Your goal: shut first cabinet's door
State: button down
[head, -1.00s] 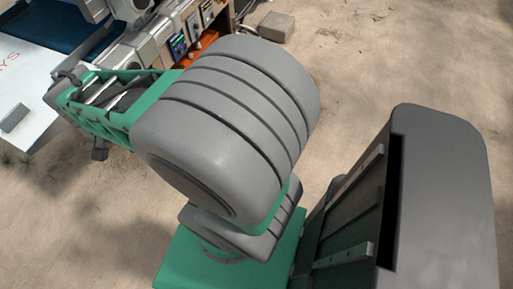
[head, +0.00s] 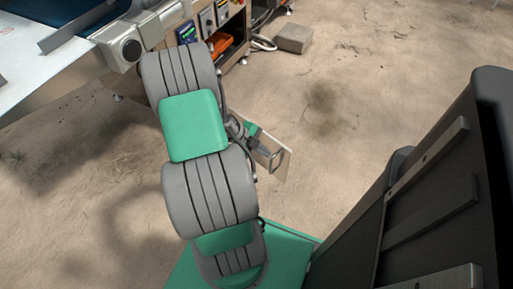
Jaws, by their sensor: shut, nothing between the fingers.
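My gripper (head: 266,150) is shut and empty, small and partly hidden at the panel's near upper side. I cannot tell whether it touches the panel. A wooden cabinet (head: 246,43) with an open front shows at the top, an orange thing (head: 219,45) inside it.
A white-topped bench (head: 30,75) with machine parts stands at the upper left. A grey block (head: 294,38) lies on the ground right of the cabinet, near a hose. A dark part of my own body fills the right side. The sandy ground in the middle right is clear.

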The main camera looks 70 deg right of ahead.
aim_at(282, 152)
jog(key=d, duration=0.1)
jog(key=s+d+f, duration=0.1)
jog(key=s+d+b, duration=0.1)
jog(key=shift+d+f, duration=0.25)
jog(key=shift+f, duration=0.05)
jog(key=shift+s+d+r, duration=0.1)
jog(key=shift+s+d, duration=0.05)
jog(key=shift+d, duration=0.3)
